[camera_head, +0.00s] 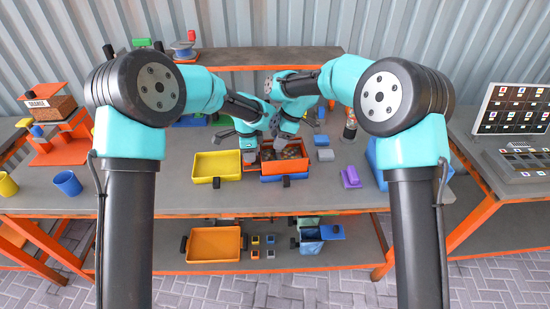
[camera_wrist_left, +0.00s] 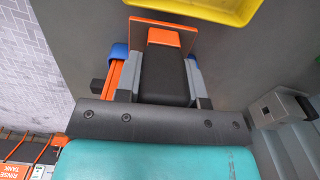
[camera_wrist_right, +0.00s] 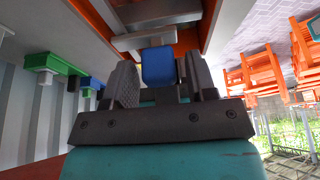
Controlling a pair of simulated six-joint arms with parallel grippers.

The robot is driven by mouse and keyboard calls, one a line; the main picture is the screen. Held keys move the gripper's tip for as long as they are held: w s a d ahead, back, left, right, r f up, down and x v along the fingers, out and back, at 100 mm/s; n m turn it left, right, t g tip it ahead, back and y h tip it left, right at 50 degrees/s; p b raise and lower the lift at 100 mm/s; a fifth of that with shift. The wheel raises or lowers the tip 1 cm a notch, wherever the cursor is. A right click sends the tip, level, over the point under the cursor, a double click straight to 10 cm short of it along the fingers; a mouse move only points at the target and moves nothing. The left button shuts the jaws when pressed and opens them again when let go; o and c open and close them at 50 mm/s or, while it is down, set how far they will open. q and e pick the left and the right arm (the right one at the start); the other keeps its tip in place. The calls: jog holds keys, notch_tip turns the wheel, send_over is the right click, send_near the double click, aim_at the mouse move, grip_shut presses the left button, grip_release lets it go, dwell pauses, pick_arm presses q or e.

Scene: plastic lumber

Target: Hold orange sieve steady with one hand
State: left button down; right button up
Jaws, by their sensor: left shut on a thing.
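The orange sieve (camera_head: 285,167) sits on the middle of the table with dark lumpy material in it, over a blue tray (camera_head: 284,178). My left gripper (camera_head: 248,152) is at the sieve's left end. In the left wrist view my left gripper (camera_wrist_left: 165,65) is shut on the sieve's black handle, with an orange plate (camera_wrist_left: 160,32) beyond it. My right gripper (camera_head: 279,142) is over the back of the sieve. In the right wrist view its fingers (camera_wrist_right: 162,75) stand apart, with a blue thing (camera_wrist_right: 158,66) between them; whether they touch it I cannot tell.
A yellow tray (camera_head: 217,166) stands just left of the sieve. A purple block (camera_head: 351,177) and a grey block (camera_head: 325,155) lie to the right. Blue (camera_head: 67,183) and yellow cups (camera_head: 7,185) are far left. An orange tray (camera_head: 214,244) is on the lower shelf.

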jog(key=shift+o, duration=0.6)
jog(key=shift+r, duration=3.55)
pick_arm(q)
jog(key=c, duration=0.6)
grip_release()
jog(key=shift+c, duration=0.2)
jog(key=shift+r, duration=3.75)
jog(key=shift+r, duration=0.15)
